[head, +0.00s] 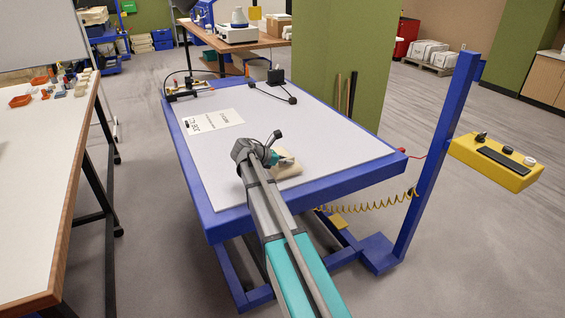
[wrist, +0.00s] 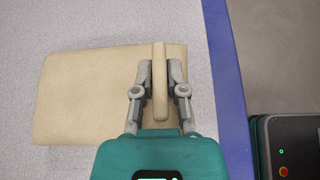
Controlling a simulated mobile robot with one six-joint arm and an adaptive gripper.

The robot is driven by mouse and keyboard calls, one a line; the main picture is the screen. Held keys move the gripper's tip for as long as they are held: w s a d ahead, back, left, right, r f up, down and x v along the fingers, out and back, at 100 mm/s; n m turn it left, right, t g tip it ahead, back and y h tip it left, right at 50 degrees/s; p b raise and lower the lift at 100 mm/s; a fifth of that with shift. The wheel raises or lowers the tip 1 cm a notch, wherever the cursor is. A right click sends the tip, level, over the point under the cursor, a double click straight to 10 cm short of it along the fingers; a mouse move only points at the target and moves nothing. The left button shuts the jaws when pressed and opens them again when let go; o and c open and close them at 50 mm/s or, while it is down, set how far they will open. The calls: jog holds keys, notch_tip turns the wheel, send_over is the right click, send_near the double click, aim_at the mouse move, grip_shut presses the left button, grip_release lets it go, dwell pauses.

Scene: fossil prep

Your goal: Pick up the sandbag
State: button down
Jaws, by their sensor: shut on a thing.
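The sandbag (wrist: 80,95) is a flat beige cloth bag with a raised strip or handle (wrist: 159,80) at its right end in the wrist view. It lies on the pale grey top of the blue-framed table, near the table's edge. In the head view the sandbag (head: 287,168) is partly hidden by my arm. My gripper (wrist: 159,77) has its two fingers on either side of the raised strip, shut on it. In the head view my gripper (head: 283,160) is at the sandbag. I cannot tell whether the bag is lifted off the table.
The blue-framed table (head: 330,140) also carries a printed sheet (head: 212,122) and dark stands with cables at its far end. A white-topped bench (head: 40,170) is on the left. The table's middle is clear.

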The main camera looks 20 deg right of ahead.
jog(key=shift+r, duration=0.2)
notch_tip(320, 180, up, 2)
jog(key=p, duration=0.3)
jog(key=shift+r, duration=0.25)
jog(key=s+a+r+p, duration=0.2)
jog(key=s+r+p, duration=0.8)
jog(key=s, duration=0.3)
jog(key=shift+s, duration=0.4)
jog(key=shift+r, duration=0.2)
notch_tip(320, 180, up, 17)
jog(key=p, duration=1.7)
jog(key=shift+s+f, duration=0.1)
jog(key=shift+s, duration=0.05)
